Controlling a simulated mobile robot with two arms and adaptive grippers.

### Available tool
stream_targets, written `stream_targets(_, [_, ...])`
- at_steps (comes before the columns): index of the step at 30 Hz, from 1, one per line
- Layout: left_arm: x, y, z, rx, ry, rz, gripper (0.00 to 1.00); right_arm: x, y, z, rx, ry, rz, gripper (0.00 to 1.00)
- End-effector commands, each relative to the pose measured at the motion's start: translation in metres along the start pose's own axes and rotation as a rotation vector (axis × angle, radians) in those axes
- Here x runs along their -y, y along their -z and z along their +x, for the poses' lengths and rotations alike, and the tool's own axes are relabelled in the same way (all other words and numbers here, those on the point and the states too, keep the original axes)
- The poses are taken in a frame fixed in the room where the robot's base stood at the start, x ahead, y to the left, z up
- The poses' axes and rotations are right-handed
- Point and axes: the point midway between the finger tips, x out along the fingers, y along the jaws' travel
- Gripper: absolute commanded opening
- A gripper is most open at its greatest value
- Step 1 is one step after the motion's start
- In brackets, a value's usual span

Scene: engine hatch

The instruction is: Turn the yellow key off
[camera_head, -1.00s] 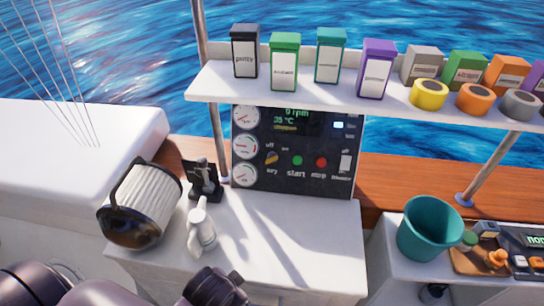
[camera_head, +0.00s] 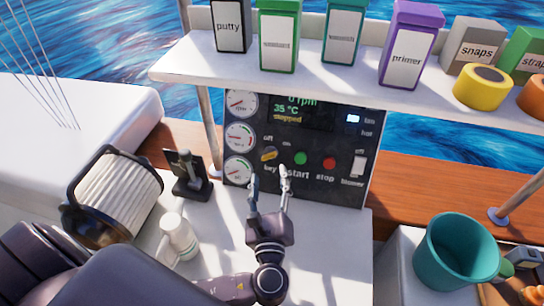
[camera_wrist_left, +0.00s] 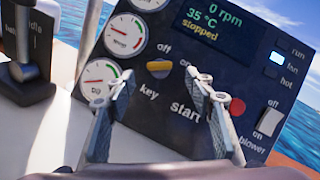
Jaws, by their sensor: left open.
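The yellow key (camera_head: 268,155) is on the dark control panel (camera_head: 320,185), left of the green start button, between the "off" and "on" labels above it. In the left wrist view the key (camera_wrist_left: 159,69) lies roughly level, with "key" printed below it. My left gripper (camera_head: 269,175) is open and empty, its two fingers pointing up toward the panel, a little below the key in the head view. In the left wrist view its fingers (camera_wrist_left: 160,95) stand apart, with the key between and beyond them. The panel's screen reads 0 rpm, 35 °C, stopped. My right gripper is not in view.
A throttle lever (camera_head: 188,172) stands left of the panel. A white bottle-like item (camera_head: 178,235) and a ribbed filter (camera_head: 115,195) are further left. A shelf (camera_head: 300,68) with boxes overhangs the panel. A teal bucket (camera_head: 455,255) stands at right.

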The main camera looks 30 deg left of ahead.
Motion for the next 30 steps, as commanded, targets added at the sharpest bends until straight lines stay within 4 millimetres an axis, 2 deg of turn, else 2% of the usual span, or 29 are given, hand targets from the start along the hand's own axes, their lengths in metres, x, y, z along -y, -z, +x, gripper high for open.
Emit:
stream_targets(7, [0.001, -0.004, 0.040, 0.005, -0.001, 0.001, 0.49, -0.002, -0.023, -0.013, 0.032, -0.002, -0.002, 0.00])
stream_targets(13, [0.000, -0.003, 0.065, 0.003, -0.002, 0.000, 0.49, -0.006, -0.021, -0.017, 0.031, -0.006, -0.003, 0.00])
stream_targets(24, [-0.001, -0.001, 0.072, -0.001, -0.003, -0.004, 0.49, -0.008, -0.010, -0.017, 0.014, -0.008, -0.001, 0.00])
stream_targets(30, [-0.001, -0.001, 0.072, -0.001, -0.003, -0.004, 0.28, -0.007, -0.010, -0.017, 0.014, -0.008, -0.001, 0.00])
